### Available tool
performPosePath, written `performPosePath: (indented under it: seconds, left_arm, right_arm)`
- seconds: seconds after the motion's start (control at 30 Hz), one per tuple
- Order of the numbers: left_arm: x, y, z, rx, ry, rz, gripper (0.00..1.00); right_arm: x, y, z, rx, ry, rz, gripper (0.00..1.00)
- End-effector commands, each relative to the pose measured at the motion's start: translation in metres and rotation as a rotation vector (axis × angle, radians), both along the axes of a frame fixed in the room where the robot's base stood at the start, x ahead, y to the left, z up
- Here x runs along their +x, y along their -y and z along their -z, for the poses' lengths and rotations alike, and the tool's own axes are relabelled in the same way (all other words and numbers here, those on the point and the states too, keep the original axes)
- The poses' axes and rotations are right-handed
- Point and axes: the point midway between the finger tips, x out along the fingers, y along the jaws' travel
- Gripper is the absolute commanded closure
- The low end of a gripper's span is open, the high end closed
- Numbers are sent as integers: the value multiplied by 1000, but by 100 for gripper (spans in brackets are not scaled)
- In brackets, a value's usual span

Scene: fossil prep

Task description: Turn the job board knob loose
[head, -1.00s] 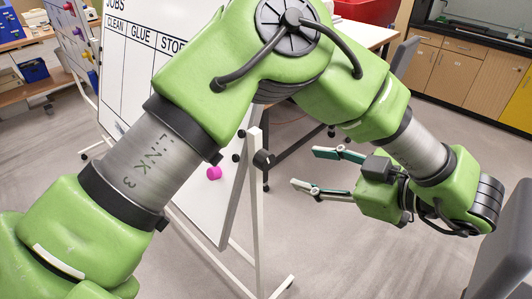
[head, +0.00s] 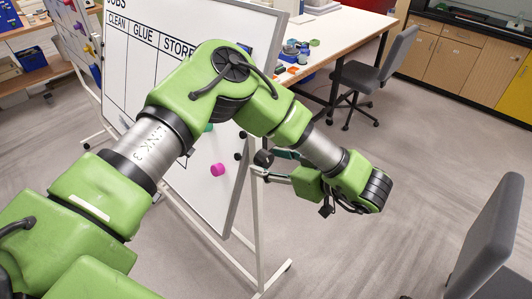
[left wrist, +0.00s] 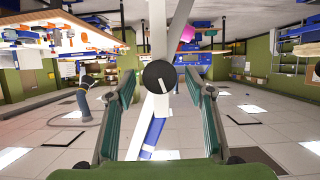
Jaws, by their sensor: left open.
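The job board (head: 196,205) is a white board on a wheeled stand, headed with CLEAN, GLUE and STORE columns. Its dark round knob (head: 263,158) is at the right side of the stand frame. In the left wrist view the knob (left wrist: 159,77) is black with a pale line across its face, on a white upright. My left gripper (head: 265,164) is open at the knob. In the wrist view the knob lies between the fingertips, with a gap on both sides; I cannot tell exactly how deep it is. My right gripper is not in view.
A pink magnet (head: 217,169) is on the board. A white worktable (head: 345,35) with small items stands behind. Grey chairs are at the back (head: 385,65) and right front (head: 490,240). The floor on the right is mostly clear.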

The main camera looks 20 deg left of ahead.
Motion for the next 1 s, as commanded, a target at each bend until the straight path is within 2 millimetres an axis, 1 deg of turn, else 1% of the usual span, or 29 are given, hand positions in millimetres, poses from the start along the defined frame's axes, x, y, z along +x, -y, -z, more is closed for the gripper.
performPosePath:
  seconds: [0.03,0.1,0.2,0.5,0.57,0.6,0.63,0.67,0.83,1.0]
  left_arm:
    - [2,-6,1,-1,-3,-2,52]
    - [4,-12,4,-2,-2,-3,52]
    - [6,-16,7,-1,1,0,52]
    - [7,-17,8,0,1,0,52]
    - [7,-17,8,0,1,0,67]
    - [7,-17,8,0,1,0,78]
    - [7,-17,8,0,1,0,85]
    - [7,-17,8,0,1,0,90]
    - [7,-17,9,-2,9,1,90]
    - [7,-17,13,-35,102,1,90]
  right_arm:
    - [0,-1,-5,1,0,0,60]
    - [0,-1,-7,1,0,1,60]
    - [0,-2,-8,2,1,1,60]
    - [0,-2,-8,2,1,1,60]
    - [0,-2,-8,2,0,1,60]
    - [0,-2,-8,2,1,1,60]
    - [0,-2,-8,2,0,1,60]
    - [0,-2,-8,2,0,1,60]
    - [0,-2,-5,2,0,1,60]
    - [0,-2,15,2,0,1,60]
